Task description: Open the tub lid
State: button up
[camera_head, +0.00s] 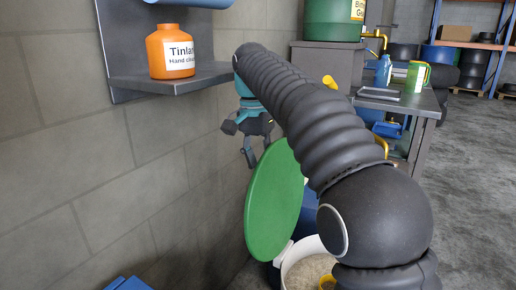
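The green round lid (272,205) stands steeply tilted, almost on edge, above the left side of the white tub (289,266). The tub's mouth is uncovered on the side I see, and pale grainy contents show inside. My gripper (258,154), teal with dark fingers, points down just above and left of the lid's upper edge. I cannot tell whether it touches the lid. The spacing of its fingertips is unclear. My arm hides part of the tub's right side.
A grey wall shelf (190,80) holding an orange bottle (170,52) is at upper left, near my gripper. The block wall runs close along the left. A workbench (415,104) with bottles and a tablet stands behind my arm. Open floor (475,190) lies to the right.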

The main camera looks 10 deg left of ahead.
jog(key=shift+a+r, duration=0.15)
jog(key=shift+r, duration=2.45)
jog(key=shift+r, duration=0.1)
